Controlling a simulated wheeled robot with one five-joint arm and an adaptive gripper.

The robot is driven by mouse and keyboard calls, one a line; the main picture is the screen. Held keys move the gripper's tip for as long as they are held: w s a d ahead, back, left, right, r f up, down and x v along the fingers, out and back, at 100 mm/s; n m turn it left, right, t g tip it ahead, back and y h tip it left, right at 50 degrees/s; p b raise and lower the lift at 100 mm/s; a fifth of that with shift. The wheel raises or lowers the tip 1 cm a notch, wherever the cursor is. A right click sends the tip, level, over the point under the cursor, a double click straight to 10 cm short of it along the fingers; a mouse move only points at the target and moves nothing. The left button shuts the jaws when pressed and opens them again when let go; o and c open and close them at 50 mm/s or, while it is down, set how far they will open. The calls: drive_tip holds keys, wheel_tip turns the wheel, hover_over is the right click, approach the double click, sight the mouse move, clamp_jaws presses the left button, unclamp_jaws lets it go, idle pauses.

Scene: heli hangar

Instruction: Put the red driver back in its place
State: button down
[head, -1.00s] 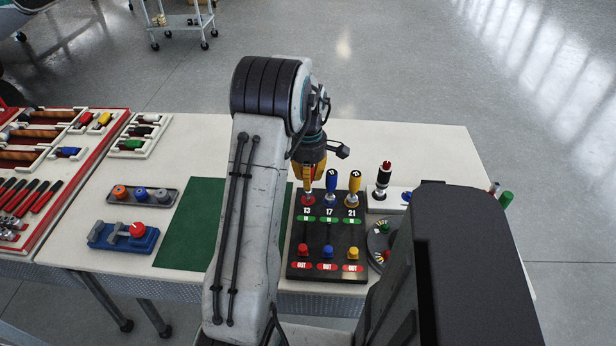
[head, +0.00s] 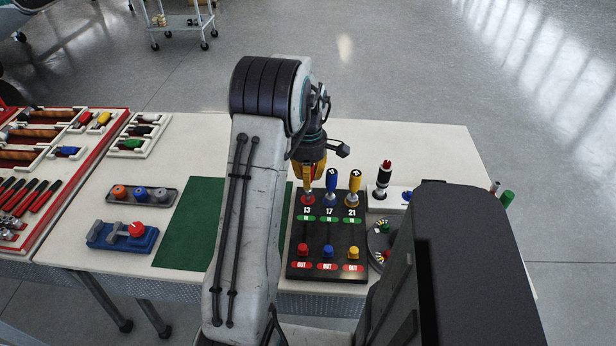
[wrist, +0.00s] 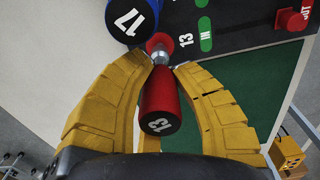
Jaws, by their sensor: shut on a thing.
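The red driver (wrist: 160,105), marked 13 on its end, is between the yellow fingers of my gripper (wrist: 163,68) in the wrist view. My gripper is shut on it. Its silver shaft reaches the red collar (wrist: 160,42) beside the 13 label on the black board. I cannot tell how deep the shaft sits. In the head view my gripper (head: 309,183) is over the 13 spot of the board (head: 318,238), and the driver is mostly hidden by the fingers. The blue driver 17 (head: 331,187) and the yellow driver 21 (head: 354,187) stand upright to the right.
Red, blue and yellow OUT buttons line the board's near edge. A green mat (head: 188,225) lies left of the board. A black-and-red tool (head: 383,178) stands on a white block to the right. A round dial (head: 380,240) sits close to the board's right side.

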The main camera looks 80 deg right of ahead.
drive_tip(key=shift+f+b, duration=0.8)
drive_tip(key=shift+f, duration=0.3)
idle(0.6)
drive_tip(key=c, duration=1)
unclamp_jaws()
drive_tip(key=shift+o, duration=0.2)
drive_tip(key=shift+r, duration=0.2)
drive_tip(key=shift+r+p, duration=2.9)
drive_tip(key=shift+r, duration=0.7)
